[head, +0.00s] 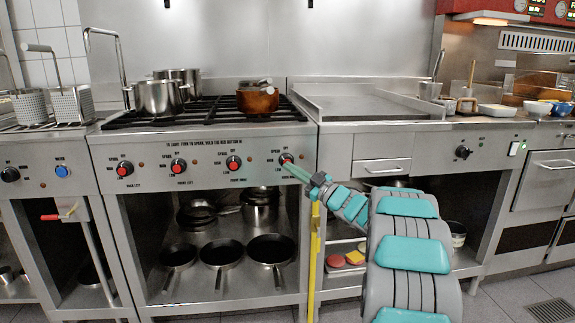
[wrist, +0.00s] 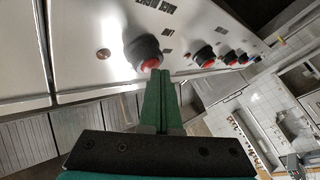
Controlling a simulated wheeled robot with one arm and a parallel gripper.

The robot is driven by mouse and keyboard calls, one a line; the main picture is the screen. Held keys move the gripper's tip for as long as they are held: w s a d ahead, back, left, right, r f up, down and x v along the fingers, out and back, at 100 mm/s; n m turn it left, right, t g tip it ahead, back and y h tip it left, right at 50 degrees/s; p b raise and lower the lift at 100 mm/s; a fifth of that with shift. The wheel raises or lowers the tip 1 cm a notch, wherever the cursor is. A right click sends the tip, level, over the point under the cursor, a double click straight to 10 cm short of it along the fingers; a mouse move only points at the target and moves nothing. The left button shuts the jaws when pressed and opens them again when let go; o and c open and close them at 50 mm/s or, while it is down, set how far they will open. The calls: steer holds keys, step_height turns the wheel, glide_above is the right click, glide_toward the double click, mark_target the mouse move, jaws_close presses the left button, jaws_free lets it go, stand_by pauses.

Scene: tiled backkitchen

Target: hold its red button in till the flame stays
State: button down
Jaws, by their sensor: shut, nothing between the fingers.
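The stove's control panel (head: 208,150) has a row of black knobs with red centre buttons. The rightmost knob (head: 286,157) is at my gripper's tip; in the wrist view it is the nearest knob (wrist: 141,50), with its red button (wrist: 151,63) partly showing. My gripper (head: 291,166) reaches in from the lower right, and its green fingers (wrist: 161,74) are shut together and empty. The tips are at the lower edge of the red button; I cannot tell if they press it. I see no flame on the black grates (head: 205,110).
A copper pan (head: 257,100) and steel pots (head: 158,97) stand on the stove top. Frying pans (head: 222,253) sit on the shelf below. A yellow upright bar (head: 314,250) stands just below my gripper. A flat griddle (head: 370,103) is on the right.

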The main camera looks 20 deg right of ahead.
steer(key=shift+s, duration=0.1)
steer(key=shift+s+a+b, duration=0.2)
steer(key=shift+s+b, duration=0.1)
steer(key=shift+s, duration=0.35)
steer(key=s+b, duration=0.1)
steer(key=s, duration=0.1)
steer(key=s+a, duration=0.1)
steer(key=s, duration=0.1)
steer(key=shift+s+a+b, duration=0.2)
steer(key=shift+s+b, duration=0.15)
steer(key=shift+s, duration=0.05)
steer(key=shift+w, duration=0.1)
stand_by(0.3)
